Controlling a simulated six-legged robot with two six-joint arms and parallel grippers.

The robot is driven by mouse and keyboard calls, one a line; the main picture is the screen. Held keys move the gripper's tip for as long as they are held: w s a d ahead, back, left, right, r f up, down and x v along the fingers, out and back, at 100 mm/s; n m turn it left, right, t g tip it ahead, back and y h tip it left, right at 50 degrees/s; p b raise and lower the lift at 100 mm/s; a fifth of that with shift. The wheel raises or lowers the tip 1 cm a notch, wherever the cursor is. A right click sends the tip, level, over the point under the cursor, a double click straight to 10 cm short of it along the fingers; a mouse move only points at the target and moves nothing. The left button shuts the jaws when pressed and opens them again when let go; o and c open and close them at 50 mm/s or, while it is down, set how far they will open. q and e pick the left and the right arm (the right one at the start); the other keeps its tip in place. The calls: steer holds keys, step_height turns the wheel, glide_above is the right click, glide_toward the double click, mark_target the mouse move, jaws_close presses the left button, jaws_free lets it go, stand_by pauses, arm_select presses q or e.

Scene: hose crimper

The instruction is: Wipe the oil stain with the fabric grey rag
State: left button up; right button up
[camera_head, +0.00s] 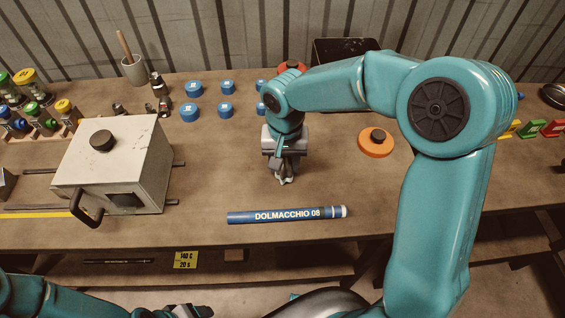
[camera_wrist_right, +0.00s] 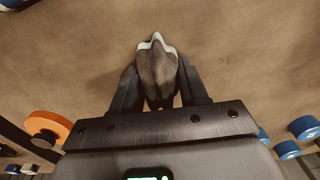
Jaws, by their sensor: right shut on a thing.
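My right gripper (camera_head: 284,160) is over the middle of the workbench, pointing down. It is shut on a bunched grey rag (camera_head: 286,179), whose lower end shows below the fingers, close to or on the bench top. In the right wrist view the rag (camera_wrist_right: 157,72) sits between the two dark fingers and sticks out past their tips, with a pale edge. I cannot make out an oil stain in either view; the gripper or rag may cover it. My left gripper (camera_head: 188,311) is only partly in view at the bottom edge, and its jaws cannot be read.
A blue tube marked DOLMACCHIO 08 (camera_head: 287,215) lies in front of the rag. A grey box machine (camera_head: 118,165) with a black handle stands left. Several blue round pieces (camera_head: 190,111) lie behind. An orange disc (camera_head: 376,143) is right. Bare bench (camera_head: 220,165) separates machine and gripper.

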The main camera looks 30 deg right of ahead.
steer(key=r, duration=0.1)
steer(key=r+p, duration=0.1)
steer(key=shift+s+d+r, duration=0.2)
steer(key=shift+d+r, duration=0.05)
steer(key=shift+r, duration=0.05)
steer(key=shift+w+a+r+p, duration=0.1)
steer(key=shift+w+r+p, duration=0.1)
steer(key=shift+r+p, duration=0.85)
steer(key=shift+s+r+p, duration=0.15)
steer(key=shift+r+p, duration=0.3)
steer(key=shift+r, duration=0.65)
